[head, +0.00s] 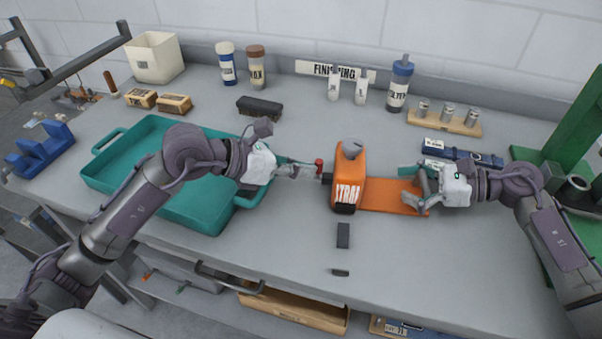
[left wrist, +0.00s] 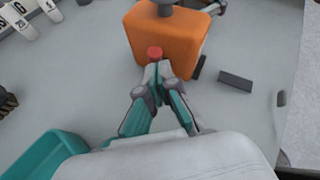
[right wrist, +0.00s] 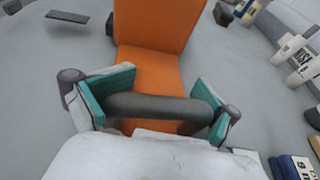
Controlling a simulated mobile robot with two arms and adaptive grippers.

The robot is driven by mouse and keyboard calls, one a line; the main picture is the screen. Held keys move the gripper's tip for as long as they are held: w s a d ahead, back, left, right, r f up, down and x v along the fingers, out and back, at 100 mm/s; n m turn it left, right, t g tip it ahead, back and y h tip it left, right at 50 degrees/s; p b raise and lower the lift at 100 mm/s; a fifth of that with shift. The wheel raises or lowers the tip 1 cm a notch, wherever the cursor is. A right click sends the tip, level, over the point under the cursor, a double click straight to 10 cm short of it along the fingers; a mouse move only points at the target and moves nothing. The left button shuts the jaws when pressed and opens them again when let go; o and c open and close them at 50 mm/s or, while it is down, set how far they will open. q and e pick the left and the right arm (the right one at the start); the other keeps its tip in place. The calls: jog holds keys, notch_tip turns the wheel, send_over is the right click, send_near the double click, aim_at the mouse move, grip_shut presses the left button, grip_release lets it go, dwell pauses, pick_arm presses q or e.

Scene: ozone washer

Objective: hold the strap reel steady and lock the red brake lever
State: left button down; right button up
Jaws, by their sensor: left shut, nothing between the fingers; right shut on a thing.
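The orange strap reel (head: 349,178) stands upright on the grey bench, with a flat orange part (head: 388,194) reaching right to a dark handle bar. My right gripper (head: 420,188) is shut on the dark handle bar (right wrist: 158,107), which lies across between its teal finger pads in the right wrist view. The red brake lever tip (head: 319,164) is on the reel's left side; it also shows in the left wrist view (left wrist: 155,53). My left gripper (head: 300,171) is shut and empty, its fingertips right at the red tip. Whether they touch it, I cannot tell.
A teal tray (head: 125,180) lies left, under my left arm. A dark block (head: 343,235) and a smaller dark piece (head: 340,272) lie before the reel. Bottles, a black brush (head: 259,107) and a wooden holder (head: 444,122) stand behind. The front bench right of centre is clear.

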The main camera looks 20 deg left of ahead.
pick_arm(q)
jog(key=n+g, duration=0.1)
jog(key=w+n+g, duration=0.1)
jog(key=shift+w+a+r+g, duration=0.15)
jog(key=shift+w+r+g, duration=0.15)
pick_arm(e)
jog(key=shift+f, duration=0.15)
pick_arm(q)
jog(key=shift+w+n+g, duration=0.45)
jog(key=shift+n+g, duration=0.15)
jog(key=shift+g, duration=0.2)
jog(key=shift+r, duration=0.75)
jog(key=shift+s+a, duration=0.1)
jog(key=shift+a, duration=0.05)
jog(key=v, duration=1.3)
jog(key=shift+a+f, duration=0.2)
jog(key=shift+a, duration=0.25)
